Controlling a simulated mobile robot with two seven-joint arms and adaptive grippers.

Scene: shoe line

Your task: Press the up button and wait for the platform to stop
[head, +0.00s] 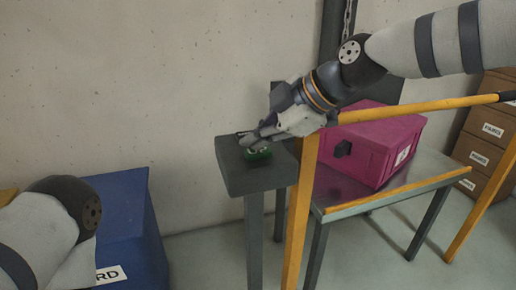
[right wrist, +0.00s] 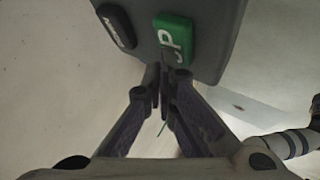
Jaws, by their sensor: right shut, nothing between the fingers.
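The green button (head: 258,154) sits on top of a dark grey pedestal box (head: 230,178) in the head view. In the right wrist view, the green button (right wrist: 174,38) carries white lettering, of which a "P" is clear. My right gripper (head: 246,143) is shut and empty, its fingertips right at the green button. In the right wrist view, the closed fingertips (right wrist: 164,76) lie close to the button's lower edge; I cannot tell whether they touch it. A grey platform (head: 345,196) with a yellow front edge bears a magenta crate (head: 366,150). My left gripper is out of view.
A black button (right wrist: 117,26) sits beside the green one. A yellow post (head: 300,215) and yellow rail (head: 400,107) stand between the pedestal and platform. A blue bin (head: 130,225) stands at left. Brown labelled boxes (head: 485,135) are stacked at right.

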